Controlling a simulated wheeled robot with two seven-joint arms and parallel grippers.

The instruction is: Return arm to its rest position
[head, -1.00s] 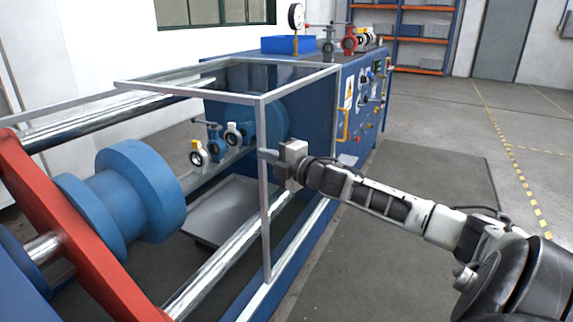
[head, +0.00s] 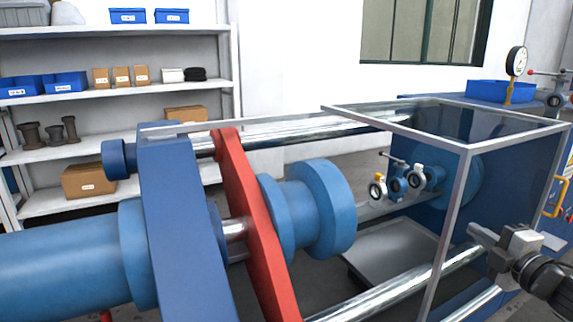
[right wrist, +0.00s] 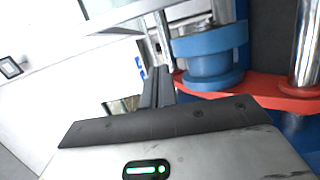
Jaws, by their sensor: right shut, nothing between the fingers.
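My right gripper (head: 484,237) shows at the lower right of the head view, by the near post of the clear guard frame. Its fingers are together and hold nothing. The right wrist view shows the closed fingers (right wrist: 157,88) pointing away from the camera, with nothing between them. My right forearm runs off the right edge of the head view. My left arm and gripper are not in view.
The guard frame (head: 466,146) stands around small blue valves (head: 398,182) with white-ringed ends. A blue flanged cylinder (head: 322,208), a red plate (head: 252,220) and steel bars lie left of it. Shelves (head: 110,100) with boxes stand behind. A pressure gauge (head: 516,60) is at upper right.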

